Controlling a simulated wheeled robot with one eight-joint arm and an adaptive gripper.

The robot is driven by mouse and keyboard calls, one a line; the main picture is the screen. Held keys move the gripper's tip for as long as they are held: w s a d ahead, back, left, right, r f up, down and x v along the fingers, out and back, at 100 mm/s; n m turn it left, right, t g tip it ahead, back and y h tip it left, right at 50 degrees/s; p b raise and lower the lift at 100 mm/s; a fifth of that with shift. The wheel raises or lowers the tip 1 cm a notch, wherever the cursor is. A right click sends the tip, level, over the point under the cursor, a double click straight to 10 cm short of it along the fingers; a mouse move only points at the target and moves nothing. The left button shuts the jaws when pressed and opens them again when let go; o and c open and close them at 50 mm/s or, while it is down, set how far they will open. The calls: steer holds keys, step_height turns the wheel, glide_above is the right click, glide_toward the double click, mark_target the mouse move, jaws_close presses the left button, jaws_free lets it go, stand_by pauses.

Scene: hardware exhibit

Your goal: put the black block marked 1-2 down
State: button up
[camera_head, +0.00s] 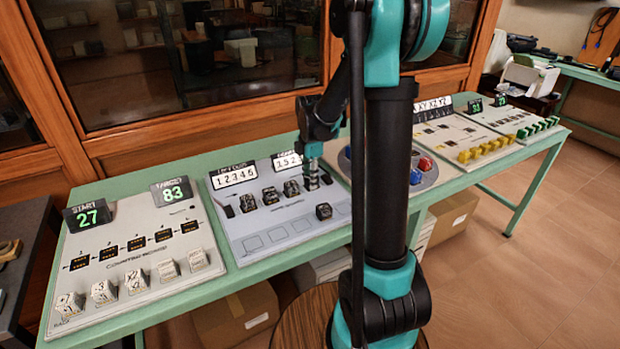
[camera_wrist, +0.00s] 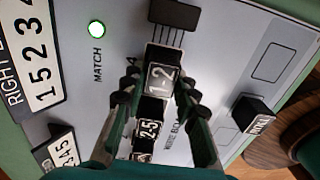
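The black block marked 1-2 (camera_wrist: 160,78) is between the fingertips of my gripper (camera_wrist: 158,86) in the wrist view, its white label facing the camera. The fingers look closed on its two sides. In the head view my gripper (camera_head: 311,178) is low over the right end of the block row on the middle board (camera_head: 285,225). Whether the block touches the board is hard to tell. A black block marked 2-5 (camera_wrist: 149,128) is beside it in the row, partly between the fingers.
Another black block (camera_head: 324,211) lies apart, nearer the board's front edge; it also shows in the wrist view (camera_wrist: 252,115). A black end piece (camera_wrist: 174,14) is past the held block. A green lamp (camera_wrist: 96,28) marked MATCH is lit. Outlined spaces along the front are empty.

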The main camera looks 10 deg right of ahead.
steer(key=o, duration=0.4)
step_height(320, 180, up, 12)
steer(key=shift+r, duration=0.2)
stand_by(0.4)
